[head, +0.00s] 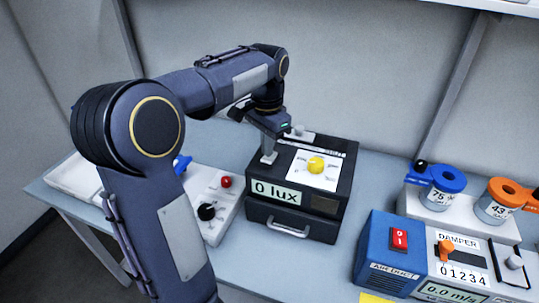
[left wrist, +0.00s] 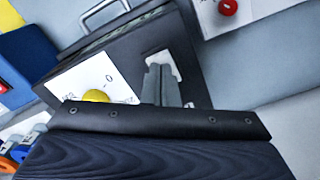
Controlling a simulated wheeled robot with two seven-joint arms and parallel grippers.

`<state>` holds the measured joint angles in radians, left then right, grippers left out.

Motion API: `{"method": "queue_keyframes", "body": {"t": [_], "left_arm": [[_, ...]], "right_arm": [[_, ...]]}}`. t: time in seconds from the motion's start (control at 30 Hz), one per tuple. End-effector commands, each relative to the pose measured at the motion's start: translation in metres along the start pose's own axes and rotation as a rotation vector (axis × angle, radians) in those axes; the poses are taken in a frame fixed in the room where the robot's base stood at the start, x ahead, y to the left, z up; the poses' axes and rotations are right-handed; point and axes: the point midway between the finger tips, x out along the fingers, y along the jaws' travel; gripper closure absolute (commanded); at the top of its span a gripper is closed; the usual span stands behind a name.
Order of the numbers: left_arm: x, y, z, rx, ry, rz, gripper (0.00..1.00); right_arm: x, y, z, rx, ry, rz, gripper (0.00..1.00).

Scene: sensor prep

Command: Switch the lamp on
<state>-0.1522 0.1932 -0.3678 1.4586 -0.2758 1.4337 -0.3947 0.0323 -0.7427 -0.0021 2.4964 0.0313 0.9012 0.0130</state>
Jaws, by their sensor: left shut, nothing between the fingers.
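The lamp box (head: 330,190) is a black case on the table, with a display (head: 276,193) reading "0 lux" on its front. A yellow knob (head: 316,165) sits on a white dial plate on its top; the knob also shows in the left wrist view (left wrist: 96,96). A small light plate (head: 300,136) with a grey part lies at the back of the top. My left gripper (head: 268,158) is shut and empty, fingers pointing down at the left side of the box top. In the left wrist view its fingers (left wrist: 162,86) overlap a light plate; contact is unclear.
A white panel with a red button (head: 226,182) and black knob (head: 207,212) lies left of the box. To the right are a blue air duct unit (head: 385,250) with a red switch, a damper panel, and blue and orange ringed holders. The box has a front handle (head: 288,228).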

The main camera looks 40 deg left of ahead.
Motion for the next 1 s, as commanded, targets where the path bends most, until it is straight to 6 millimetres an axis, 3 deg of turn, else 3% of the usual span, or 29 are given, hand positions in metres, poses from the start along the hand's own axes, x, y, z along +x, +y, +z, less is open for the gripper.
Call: {"method": "queue_keyframes", "body": {"t": [1.0], "left_arm": [[0.0077, 0.0000, 0.0001, 0.000, -0.001, 0.000, 1.00]], "right_arm": [[0.0041, 0.0019, 0.0021, 0.000, 0.000, 0.000, 0.64]]}}
